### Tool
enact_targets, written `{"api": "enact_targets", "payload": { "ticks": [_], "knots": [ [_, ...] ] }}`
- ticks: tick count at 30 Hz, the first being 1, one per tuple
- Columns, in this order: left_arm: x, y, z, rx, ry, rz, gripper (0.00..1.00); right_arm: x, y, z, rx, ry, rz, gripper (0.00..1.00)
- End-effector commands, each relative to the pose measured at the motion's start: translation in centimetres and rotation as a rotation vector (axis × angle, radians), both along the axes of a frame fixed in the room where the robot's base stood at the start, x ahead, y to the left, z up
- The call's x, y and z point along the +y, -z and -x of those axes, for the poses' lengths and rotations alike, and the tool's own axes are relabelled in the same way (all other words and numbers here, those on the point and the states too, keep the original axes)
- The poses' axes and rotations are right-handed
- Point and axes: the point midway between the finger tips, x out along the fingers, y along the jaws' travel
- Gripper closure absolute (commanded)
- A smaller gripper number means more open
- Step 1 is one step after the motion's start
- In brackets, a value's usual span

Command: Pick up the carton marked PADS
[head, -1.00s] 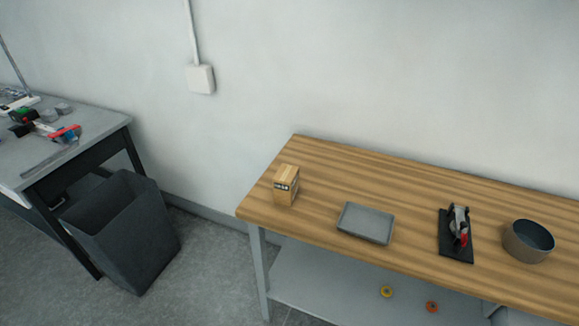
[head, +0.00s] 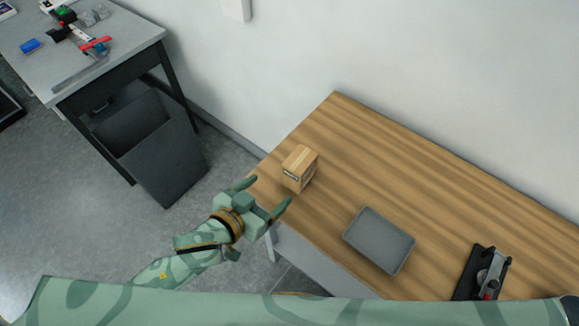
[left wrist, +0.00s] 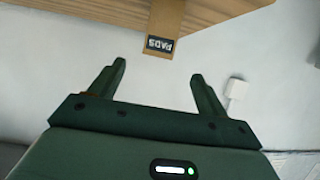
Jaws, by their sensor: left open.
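The carton (head: 300,168) is a small brown box standing upright near the left end of the wooden table. In the left wrist view the carton (left wrist: 166,22) shows a dark label reading PADS, upside down, beyond and between my fingers. My left gripper (head: 266,196) is open and empty, its fingers pointing at the carton from the table's left edge, with a gap between. In the left wrist view its two fingers (left wrist: 158,78) stand wide apart. My right gripper is not in view.
A grey tray (head: 379,240) lies right of the carton on the wooden table (head: 400,175). A black-based tool (head: 484,272) is further right. The tabletop behind the carton is clear.

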Motion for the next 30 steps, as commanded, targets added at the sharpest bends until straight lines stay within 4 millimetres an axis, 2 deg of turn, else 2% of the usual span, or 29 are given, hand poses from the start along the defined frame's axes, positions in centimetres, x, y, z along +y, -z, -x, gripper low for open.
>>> {"api": "enact_targets", "payload": {
  "ticks": [3, 9, 17, 24, 30],
  "knots": [
    [-1.5, 1.4, -2.5, -0.002, -0.001, -0.002, 0.24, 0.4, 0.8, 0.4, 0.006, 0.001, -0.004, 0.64],
    [-3.7, 3.2, -5.9, -0.001, -0.001, -0.003, 0.24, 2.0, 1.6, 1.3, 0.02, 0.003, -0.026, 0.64],
    [-5.0, 3.9, -7.8, -0.001, -0.001, -0.003, 0.24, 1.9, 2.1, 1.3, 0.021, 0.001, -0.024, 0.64],
    [-7.0, 5.2, -10.7, -0.001, -0.001, -0.004, 0.24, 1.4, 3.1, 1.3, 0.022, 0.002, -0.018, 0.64],
    [-7.4, 5.4, -11.2, 0.0, 0.0, -0.003, 0.24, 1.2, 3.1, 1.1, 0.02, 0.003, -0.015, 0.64]
  ]
}}
